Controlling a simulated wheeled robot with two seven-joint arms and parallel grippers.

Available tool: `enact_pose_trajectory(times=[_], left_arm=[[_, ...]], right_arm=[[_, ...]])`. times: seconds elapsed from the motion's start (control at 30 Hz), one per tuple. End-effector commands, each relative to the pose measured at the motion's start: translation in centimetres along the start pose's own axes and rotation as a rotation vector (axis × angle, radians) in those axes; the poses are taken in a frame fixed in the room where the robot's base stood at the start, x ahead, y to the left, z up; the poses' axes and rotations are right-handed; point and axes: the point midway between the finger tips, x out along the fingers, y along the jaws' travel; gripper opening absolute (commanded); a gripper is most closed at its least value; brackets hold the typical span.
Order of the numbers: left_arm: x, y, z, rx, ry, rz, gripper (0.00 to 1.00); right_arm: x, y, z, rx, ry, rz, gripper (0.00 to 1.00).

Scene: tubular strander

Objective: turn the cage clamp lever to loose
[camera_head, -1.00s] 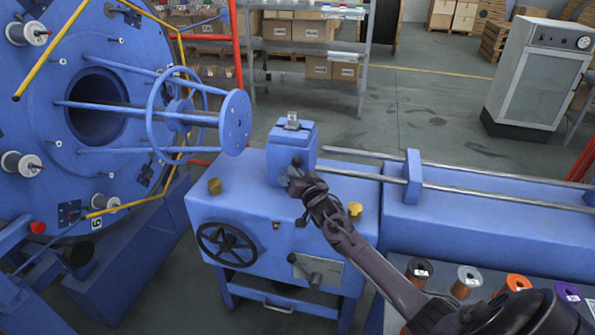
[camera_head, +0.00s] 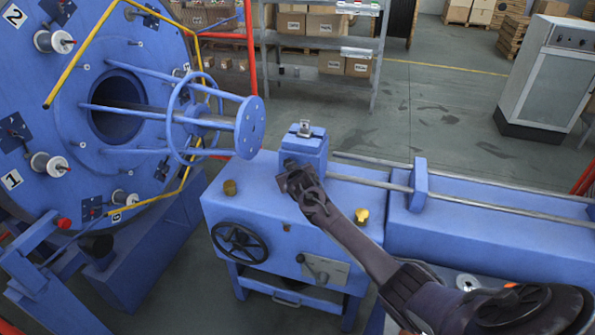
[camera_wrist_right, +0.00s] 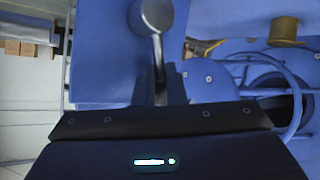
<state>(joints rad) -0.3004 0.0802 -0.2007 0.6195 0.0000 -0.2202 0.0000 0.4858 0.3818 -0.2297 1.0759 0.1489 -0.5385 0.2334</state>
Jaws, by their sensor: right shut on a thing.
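The cage clamp lever shows in the right wrist view as a metal rod with a round grey knob (camera_wrist_right: 155,14). Its rod runs down between the dark fingers of my right gripper (camera_wrist_right: 160,88), which is shut on it. In the head view, my right gripper (camera_head: 297,180) is at the front of the blue block (camera_head: 304,151) on top of the blue cabinet (camera_head: 270,205). The arm and gripper hide most of the lever there. My left gripper is not in view.
The large blue cage (camera_head: 60,110) with bobbins and yellow bars stands at left. A black handwheel (camera_head: 239,242) and another small lever (camera_head: 314,270) are on the cabinet front. A yellow knob (camera_head: 362,216) is near my right arm. Rails run right from the block.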

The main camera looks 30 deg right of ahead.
Motion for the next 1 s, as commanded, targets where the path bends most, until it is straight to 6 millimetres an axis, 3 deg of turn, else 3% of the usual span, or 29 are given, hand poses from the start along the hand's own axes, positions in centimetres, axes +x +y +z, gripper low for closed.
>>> enact_pose_trajectory(times=[0.03, 0.43, 1.0], left_arm=[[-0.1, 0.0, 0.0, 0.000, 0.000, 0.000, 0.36], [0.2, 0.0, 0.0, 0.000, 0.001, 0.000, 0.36], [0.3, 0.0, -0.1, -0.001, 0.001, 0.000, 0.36]], right_arm=[[0.0, 0.4, -2.0, -0.013, 0.016, 0.018, 0.00], [0.8, -0.8, -2.2, -0.160, -0.089, 0.067, 0.00], [0.9, -1.1, -2.1, -0.186, -0.109, 0.075, 0.00]])
